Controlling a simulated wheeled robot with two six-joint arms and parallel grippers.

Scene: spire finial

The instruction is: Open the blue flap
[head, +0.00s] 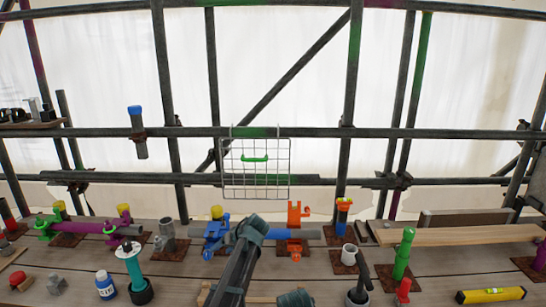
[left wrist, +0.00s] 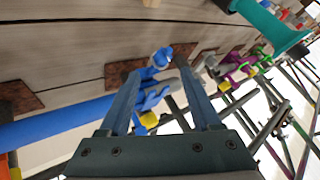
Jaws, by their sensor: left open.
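A blue coupler (head: 213,238) with its blue flap stands on the plank deck, left of the blue tube (head: 295,234) in the head view. I cannot tell clearly how far the flap is swung. My left gripper (head: 252,226) is just right of the coupler in the head view, over the tube. In the left wrist view, the blue coupler (left wrist: 152,100) shows between the two open fingers of the left gripper (left wrist: 160,73). A rounded blue end (left wrist: 162,57) shows close to the fingertips; contact cannot be told. My right gripper is not in view.
An orange coupler (head: 295,217) stands right of my left arm. A green post (head: 403,255) stands to the right.

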